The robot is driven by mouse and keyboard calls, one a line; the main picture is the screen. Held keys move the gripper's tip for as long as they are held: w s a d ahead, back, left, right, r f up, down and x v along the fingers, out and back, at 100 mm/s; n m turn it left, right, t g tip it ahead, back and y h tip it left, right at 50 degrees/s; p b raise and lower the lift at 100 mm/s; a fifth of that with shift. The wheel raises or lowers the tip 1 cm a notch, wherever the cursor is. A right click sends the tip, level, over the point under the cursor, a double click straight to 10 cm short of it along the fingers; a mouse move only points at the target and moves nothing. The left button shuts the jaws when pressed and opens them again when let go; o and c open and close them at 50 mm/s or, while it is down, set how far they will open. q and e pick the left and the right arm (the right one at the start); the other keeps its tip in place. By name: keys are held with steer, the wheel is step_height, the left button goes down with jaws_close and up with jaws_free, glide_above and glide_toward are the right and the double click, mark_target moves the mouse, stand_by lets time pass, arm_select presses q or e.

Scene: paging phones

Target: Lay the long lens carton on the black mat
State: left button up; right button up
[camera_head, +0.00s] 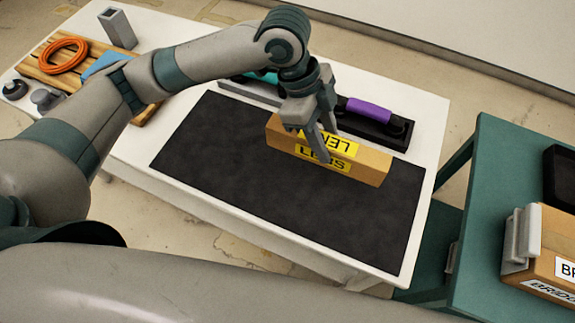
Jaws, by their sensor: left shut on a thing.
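The carton is level, long side down, over the back right part of the black mat (230,160). Its underside is at or very close to the mat; I cannot tell whether it touches. My right gripper is out of view.
Behind the mat on the white table (428,165) is a dark tray (390,138) with a purple-handled item (368,109). At the left are a wooden board (22,68), an orange cable coil (62,55) and a grey square tube (117,28). A green table (490,165) at right holds another carton (555,258).

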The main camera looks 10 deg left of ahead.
mark_target(275, 140)
arm_select(q)
steer(key=a+f+p, duration=0.1)
steer(key=a+f, duration=0.1)
steer(key=a, duration=0.1)
steer(key=w+a+f+p, duration=0.1)
steer(key=a+f, duration=0.1)
steer(key=a, duration=0.2)
steer(key=w+a+f+p, duration=0.1)
steer(key=a+f, duration=0.2)
steer(key=a, duration=0.1)
steer(key=shift+w+a, duration=0.2)
steer(key=shift+f+p, duration=0.7)
steer(key=shift+f, duration=1.3)
steer(key=shift+f, duration=0.15)
steer(key=o, duration=1.2)
steer(key=shift+o, duration=0.2)
